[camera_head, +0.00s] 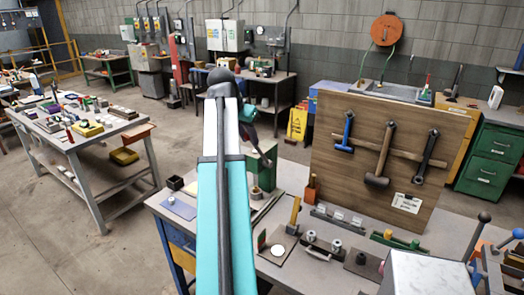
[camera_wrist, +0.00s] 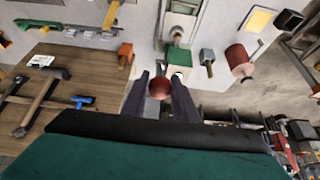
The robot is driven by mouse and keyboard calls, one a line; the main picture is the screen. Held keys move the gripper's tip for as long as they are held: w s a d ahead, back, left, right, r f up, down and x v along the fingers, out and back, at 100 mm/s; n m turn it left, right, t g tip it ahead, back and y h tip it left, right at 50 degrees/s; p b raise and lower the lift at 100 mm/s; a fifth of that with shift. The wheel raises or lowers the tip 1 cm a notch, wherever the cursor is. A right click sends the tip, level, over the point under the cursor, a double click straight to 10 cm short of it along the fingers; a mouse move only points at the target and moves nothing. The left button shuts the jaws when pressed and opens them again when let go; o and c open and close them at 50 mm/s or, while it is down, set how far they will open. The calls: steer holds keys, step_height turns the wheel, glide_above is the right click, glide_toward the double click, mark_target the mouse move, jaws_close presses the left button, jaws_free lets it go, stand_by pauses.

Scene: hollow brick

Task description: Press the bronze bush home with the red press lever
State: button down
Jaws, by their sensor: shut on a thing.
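The red ball knob (camera_wrist: 160,88) of the press lever sits between the two dark fingers of my gripper (camera_wrist: 160,92) in the wrist view, and the gripper is shut on it. The green press (camera_head: 264,165) stands on the workbench behind my arm in the head view. Its green top (camera_wrist: 181,60) shows just past the knob in the wrist view. I cannot clearly make out the bronze bush in either view.
A wooden tool board (camera_head: 345,115) with hanging hammers stands to the right of the press. A small black box (camera_head: 175,183) sits at the bench's left corner. Several small parts lie on the bench front. A second table (camera_head: 75,125) stands apart on the left.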

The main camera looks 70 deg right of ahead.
steer(key=shift+a+f, duration=0.4)
steer(key=shift+a, duration=0.1)
steer(key=shift+a+f, duration=0.15)
steer(key=shift+w+a+f+b, duration=0.2)
steer(key=shift+w+a+f, duration=0.05)
steer(key=shift+a+f, duration=0.65)
steer(key=shift+w+a+f+b, duration=0.2)
steer(key=shift+w+a+f, duration=0.05)
steer(key=shift+a+f, duration=0.6)
steer(key=shift+f, duration=0.25)
stand_by(0.4)
steer(key=shift+w+a+f+b, duration=0.1)
steer(key=shift+a+f+b, duration=0.15)
steer(key=shift+a+f, duration=0.35)
steer(key=shift+w+a+f+b, duration=0.15)
steer(key=shift+a+f+b, duration=0.15)
steer(key=shift+f, duration=0.6)
steer(key=shift+w+a+f+b, duration=0.1)
steer(key=shift+a+f+b, duration=0.1)
steer(key=shift+a+f, duration=0.4)
steer(key=shift+d+f, duration=0.15)
steer(key=shift+f, duration=0.15)
